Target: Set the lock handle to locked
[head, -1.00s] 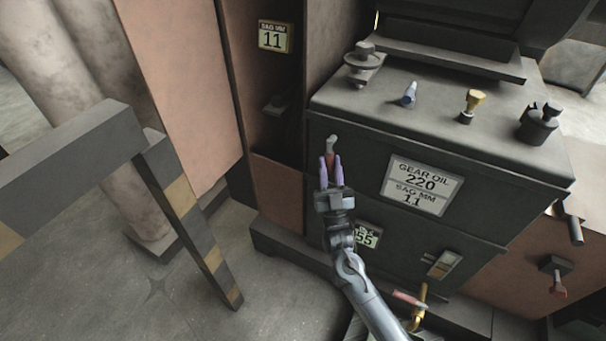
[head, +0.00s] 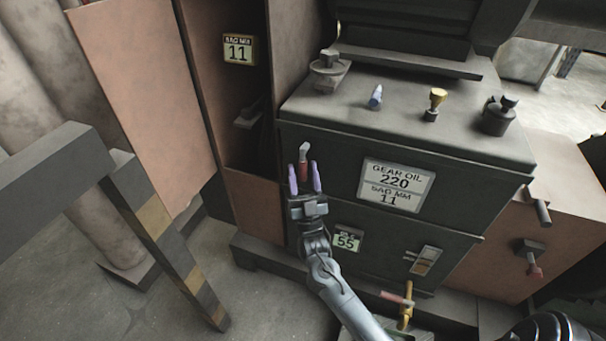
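A small lever handle with a grey top (head: 305,151) and a red grip (head: 302,169) is on the upper left of the dark green gear oil cabinet's front. The red grip hangs downward, nearly upright. My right gripper (head: 304,179) comes from below, with its two purple fingers apart, one on each side of the red grip. A gap shows beside the fingers, so it is open and not clamped on the handle. The lower end of the grip is partly hidden near the gripper. My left gripper is not in view.
The cabinet (head: 330,160) has a gear oil label (head: 395,188) and knobs on top. A yellow valve with a red handle (head: 397,298) is low in front. Another red-tipped lever (head: 534,268) is at right. A striped rail (head: 150,215) stands at left.

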